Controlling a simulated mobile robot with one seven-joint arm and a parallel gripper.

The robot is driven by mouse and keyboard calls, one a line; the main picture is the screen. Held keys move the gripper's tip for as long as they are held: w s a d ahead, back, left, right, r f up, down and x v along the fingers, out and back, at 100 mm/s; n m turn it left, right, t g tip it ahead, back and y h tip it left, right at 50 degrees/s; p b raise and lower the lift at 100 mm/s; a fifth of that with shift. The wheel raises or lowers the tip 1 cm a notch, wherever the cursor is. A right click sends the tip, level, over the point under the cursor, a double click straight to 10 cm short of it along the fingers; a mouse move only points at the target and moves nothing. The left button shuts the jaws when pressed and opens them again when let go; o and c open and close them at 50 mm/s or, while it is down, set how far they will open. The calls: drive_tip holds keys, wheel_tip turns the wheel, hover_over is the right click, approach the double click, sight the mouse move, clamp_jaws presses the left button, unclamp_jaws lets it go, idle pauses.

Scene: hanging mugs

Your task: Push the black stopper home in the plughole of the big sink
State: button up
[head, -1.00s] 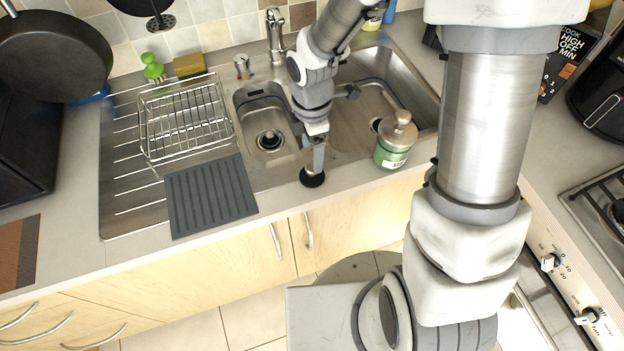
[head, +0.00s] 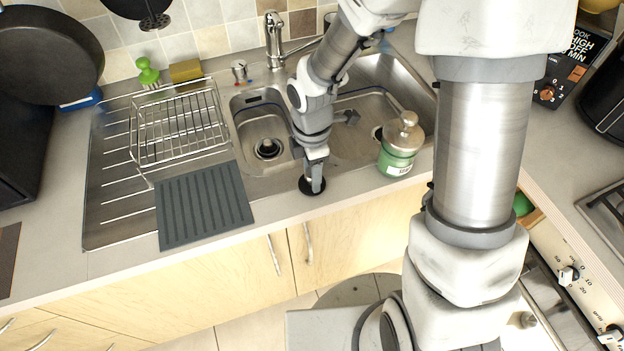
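The big sink (head: 365,100) is the right steel basin, partly behind my arm. Its plughole (head: 377,132) shows as a dark round opening near the green jar. The smaller left basin (head: 250,115) has its own plughole (head: 268,148).
A green jar with a metal lid (head: 400,148) stands at the big sink's front right. A dark ribbed mat (head: 205,205) and wire dish rack (head: 180,125) lie left of the sinks. The tap (head: 273,40) rises behind. A hob (head: 605,205) is far right.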

clamp_jaws()
drive_tip(key=shift+r+p, duration=1.95)
drive_tip(key=shift+r, duration=0.1)
